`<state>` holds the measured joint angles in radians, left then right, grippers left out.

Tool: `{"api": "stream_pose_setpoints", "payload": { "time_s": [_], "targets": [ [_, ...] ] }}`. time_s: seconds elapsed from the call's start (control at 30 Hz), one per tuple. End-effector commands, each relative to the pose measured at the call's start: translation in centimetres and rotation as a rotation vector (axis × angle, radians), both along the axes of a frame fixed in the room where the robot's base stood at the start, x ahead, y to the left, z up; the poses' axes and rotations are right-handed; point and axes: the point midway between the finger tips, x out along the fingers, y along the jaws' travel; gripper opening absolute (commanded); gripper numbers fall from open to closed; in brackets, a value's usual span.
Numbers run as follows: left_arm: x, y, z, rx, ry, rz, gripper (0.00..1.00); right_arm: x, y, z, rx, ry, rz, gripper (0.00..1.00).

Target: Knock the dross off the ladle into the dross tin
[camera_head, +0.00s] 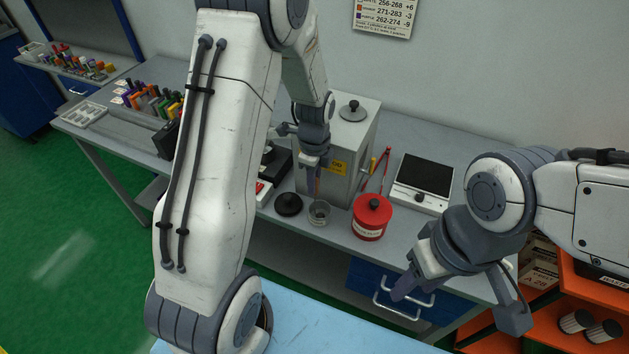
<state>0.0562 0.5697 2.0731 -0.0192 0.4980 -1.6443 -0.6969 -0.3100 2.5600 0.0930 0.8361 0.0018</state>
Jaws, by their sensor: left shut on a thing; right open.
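My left gripper (315,165) is shut on a thin upright brownish handle (317,184), probably the ladle's. It is in front of the grey box-shaped furnace. The handle points down over a small open grey cup (319,213) on the bench. The ladle's bowl cannot be made out, and no dross can be seen. A red tin (372,216) with a red lid, black knob and pale label stands right of the cup. Its label is too small to read, so I cannot tell which container is the dross tin. My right gripper (459,301) is open and empty, in front of the bench.
A grey box (340,150) with a yellow label stands behind the cup. A black round lid (288,204) lies left of the cup. Red-handled tools (375,172) and a black-topped device (423,182) are to the right. Orange shelves (585,290) stand at lower right.

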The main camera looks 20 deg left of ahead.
Motion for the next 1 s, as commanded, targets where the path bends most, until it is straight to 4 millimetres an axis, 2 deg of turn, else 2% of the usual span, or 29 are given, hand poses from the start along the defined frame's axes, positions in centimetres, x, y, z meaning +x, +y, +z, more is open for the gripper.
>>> {"api": "stream_pose_setpoints", "payload": {
  "time_s": [0.47,1.0],
  "targets": [
    [0.0,0.0,0.2,0.000,0.000,0.000,0.00,0.0,0.0,0.2,0.000,0.000,0.000,0.50],
    [0.0,0.0,3.9,0.000,-0.001,0.000,0.00,0.0,0.0,3.5,0.000,0.000,0.000,0.50]
  ]
}}
